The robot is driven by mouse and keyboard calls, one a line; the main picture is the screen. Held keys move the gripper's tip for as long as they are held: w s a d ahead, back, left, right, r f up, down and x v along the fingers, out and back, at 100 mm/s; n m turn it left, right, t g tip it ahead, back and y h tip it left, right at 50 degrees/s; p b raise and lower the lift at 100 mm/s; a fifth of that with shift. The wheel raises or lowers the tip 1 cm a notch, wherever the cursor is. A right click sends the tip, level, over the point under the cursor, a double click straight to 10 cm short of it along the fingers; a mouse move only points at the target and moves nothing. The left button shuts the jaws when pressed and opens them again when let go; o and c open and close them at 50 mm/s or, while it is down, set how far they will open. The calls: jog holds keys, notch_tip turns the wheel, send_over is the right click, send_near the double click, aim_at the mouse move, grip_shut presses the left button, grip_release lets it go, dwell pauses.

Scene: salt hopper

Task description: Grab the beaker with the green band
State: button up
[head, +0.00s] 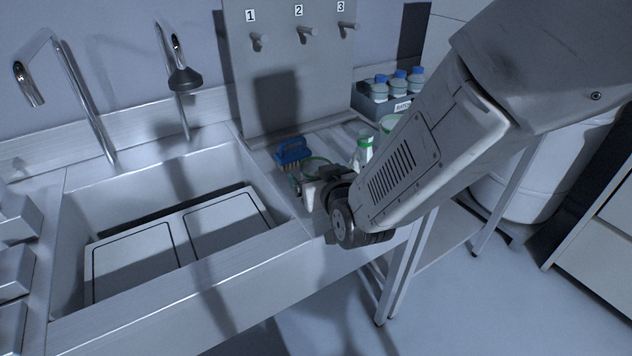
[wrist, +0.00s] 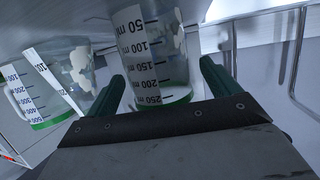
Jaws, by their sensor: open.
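In the wrist view a clear beaker (wrist: 150,55) with black graduations up to 250 ml stands between my gripper's two dark green fingers (wrist: 165,92). I see no clear contact with the fingers. In the head view my gripper (head: 312,187) is low over the counter beside the sink, open. A green-rimmed clear vessel (head: 316,166) is just behind it, partly hidden by my gripper.
A blue brush (head: 292,151) lies behind the gripper. A white and green item (head: 364,147) and a green-rimmed vessel (head: 388,123) stand to the right, near my arm. A rack (head: 376,106) of blue-capped bottles is at the back. The sink (head: 100,190) is left.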

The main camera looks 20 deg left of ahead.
jog(key=shift+w+a+f, duration=0.15)
jog(key=shift+w+a, duration=0.15)
jog(key=shift+w, duration=0.1)
jog(key=c, duration=1.1)
